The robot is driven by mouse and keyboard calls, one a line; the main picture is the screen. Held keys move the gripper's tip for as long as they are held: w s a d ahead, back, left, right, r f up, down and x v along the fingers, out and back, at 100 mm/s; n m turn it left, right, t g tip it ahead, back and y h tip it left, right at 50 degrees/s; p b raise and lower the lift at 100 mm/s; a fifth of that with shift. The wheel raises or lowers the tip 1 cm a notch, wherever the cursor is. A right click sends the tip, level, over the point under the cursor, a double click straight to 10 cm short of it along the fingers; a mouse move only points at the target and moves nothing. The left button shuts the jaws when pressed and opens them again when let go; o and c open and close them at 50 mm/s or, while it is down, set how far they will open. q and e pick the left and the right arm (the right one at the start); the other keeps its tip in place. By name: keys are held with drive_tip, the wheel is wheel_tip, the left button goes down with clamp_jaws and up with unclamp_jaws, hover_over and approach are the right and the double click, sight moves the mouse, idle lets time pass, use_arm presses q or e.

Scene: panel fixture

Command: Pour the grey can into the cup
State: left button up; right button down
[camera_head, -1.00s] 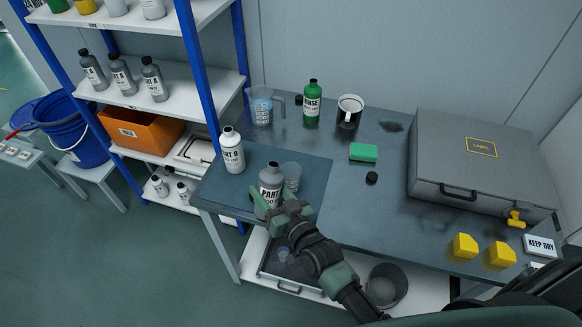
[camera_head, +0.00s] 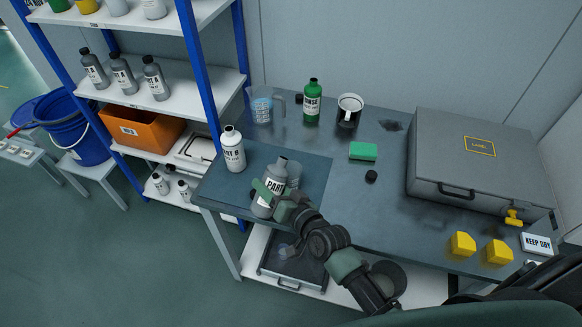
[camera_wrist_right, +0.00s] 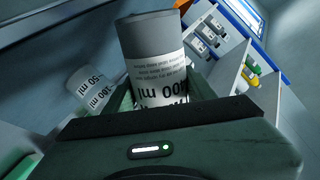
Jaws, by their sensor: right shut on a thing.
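The grey can (camera_head: 264,204), labelled PART, is held by my right gripper (camera_head: 272,196) at the front of the dark mat. It leans with its top to the right, toward a clear cup (camera_head: 294,172) just behind it. The cup is partly hidden by the can. In the right wrist view the can (camera_wrist_right: 152,48) fills the space between the fingers (camera_wrist_right: 160,98), and the clear cup (camera_wrist_right: 90,92) with a ml scale shows to its left. I cannot see any liquid leaving the can. My left gripper is not in view.
A white PART B bottle (camera_head: 232,150) stands left on the mat (camera_head: 318,180). A green sponge (camera_head: 363,151), small black cap (camera_head: 371,176) and grey case (camera_head: 480,165) lie to the right.

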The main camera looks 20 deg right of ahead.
sight(268, 183)
drive_tip(key=shift+r+m+p, duration=0.3)
drive_tip(key=shift+r+p, duration=0.1)
idle(0.6)
drive_tip(key=shift+s+a+f+m+g+y, duration=0.25)
drive_tip(key=shift+a+m+g+y, duration=0.2)
drive_tip(key=shift+m, duration=0.25)
idle(1.1)
drive_tip(key=shift+a+r+m+g+y+p, duration=0.1)
drive_tip(key=shift+r+m+g+y+p, duration=0.15)
drive_tip(key=shift+r+m+p, duration=0.3)
idle(1.3)
drive_tip(key=shift+s+a+f+m+g, duration=0.15)
drive_tip(key=shift+f+m+g, duration=0.2)
drive_tip(key=shift+m, duration=0.3)
idle(1.2)
drive_tip(key=shift+r+p, duration=0.35)
drive_tip(key=shift+p, duration=0.1)
drive_tip(key=shift+d+r+m+y+p, duration=0.25)
drive_tip(key=shift+r+m+y+p, duration=0.2)
drive_tip(key=shift+r+p, duration=0.65)
